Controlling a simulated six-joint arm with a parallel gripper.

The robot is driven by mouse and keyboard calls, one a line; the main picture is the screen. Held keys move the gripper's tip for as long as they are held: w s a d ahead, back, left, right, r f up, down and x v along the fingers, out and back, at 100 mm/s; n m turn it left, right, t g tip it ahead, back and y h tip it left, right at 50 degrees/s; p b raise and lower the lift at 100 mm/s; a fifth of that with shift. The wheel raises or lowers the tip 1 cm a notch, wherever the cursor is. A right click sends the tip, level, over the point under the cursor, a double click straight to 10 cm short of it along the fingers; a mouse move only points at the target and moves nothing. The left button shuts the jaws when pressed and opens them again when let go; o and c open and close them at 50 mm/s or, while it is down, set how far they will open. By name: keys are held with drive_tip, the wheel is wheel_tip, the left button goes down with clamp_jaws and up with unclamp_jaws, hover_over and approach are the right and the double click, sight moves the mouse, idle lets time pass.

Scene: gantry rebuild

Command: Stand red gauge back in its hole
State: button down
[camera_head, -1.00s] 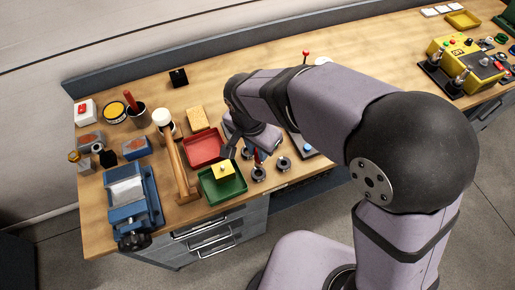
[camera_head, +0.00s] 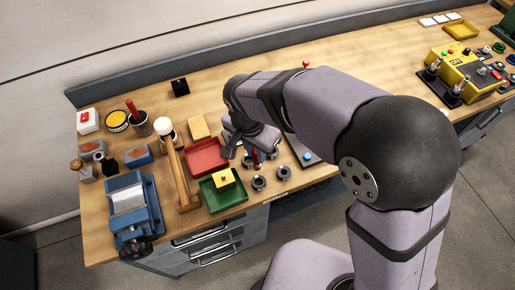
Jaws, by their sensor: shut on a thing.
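Most of the gauge and the fingertips are hidden by my wrist. Several dark round holders with holes (camera_head: 258,183) stand around it; another holder (camera_head: 283,172) is to the right, and others are partly behind my gripper. I cannot tell whether the gauge's lower end is inside a hole or above it.
A green tray (camera_head: 237,201) with a yellow block and a red tray (camera_head: 190,165) are to the left. A mallet (camera_head: 178,170) and a blue vise (camera_head: 130,210) lie further left. A dark panel with a blue button (camera_head: 308,156) is to the right.

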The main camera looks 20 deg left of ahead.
drive_tip(key=w+a+n+p, duration=0.2)
drive_tip(key=w+a, duration=0.1)
drive_tip(key=w, duration=0.6)
drive_tip(key=w+a+n+p, duration=0.3)
drive_tip(key=w+a, duration=0.1)
drive_tip(key=w, duration=0.4)
drive_tip(key=shift+w+n+y, duration=0.3)
drive_tip(key=shift+w+y, duration=0.05)
drive_tip(key=shift+y, duration=0.05)
drive_tip(key=shift+a+f+b, duration=0.1)
drive_tip(key=shift+f+b, duration=2.2)
drive_tip(key=shift+f, duration=1.2)
drive_tip(key=c, duration=1.5)
unclamp_jaws()
drive_tip(key=shift+c, duration=0.2)
wheel_tip(320, 180, up, 7)
drive_tip(key=s+b, duration=0.1)
drive_tip(key=b, duration=0.2)
drive_tip(key=shift+r, duration=0.15)
